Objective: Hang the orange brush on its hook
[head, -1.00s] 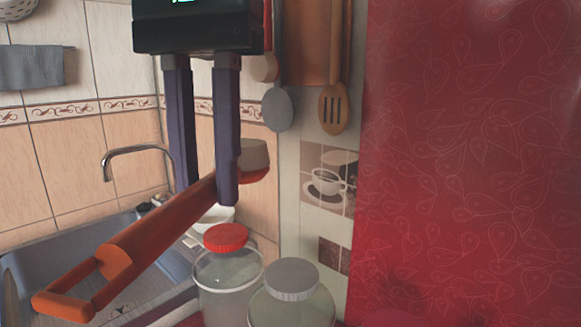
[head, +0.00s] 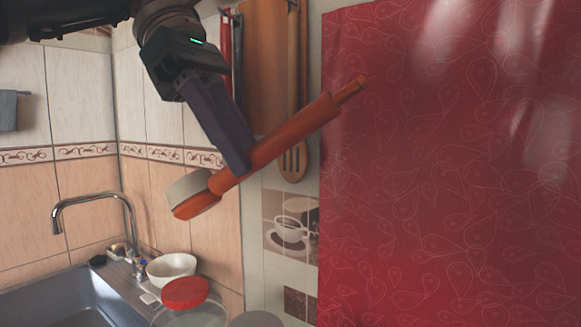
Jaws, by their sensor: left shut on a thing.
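The orange brush (head: 290,138) is held in the air by my left gripper (head: 238,172), which comes in from the upper left. The fingers are shut on the brush close to its head. The pale bristle block (head: 188,187) is at the lower left. The handle slants up to the right and ends in a narrow loop (head: 349,90) in front of the red patterned surface. I cannot make out the hook in this view. My right gripper is not in view.
Behind the brush hang a brown board (head: 265,60) and a slotted wooden spatula (head: 292,160). At lower left are a sink (head: 40,300), a tap (head: 95,196) and a white bowl (head: 172,268). A red-lidded jar (head: 185,292) stands below. The red patterned surface (head: 450,200) fills the right.

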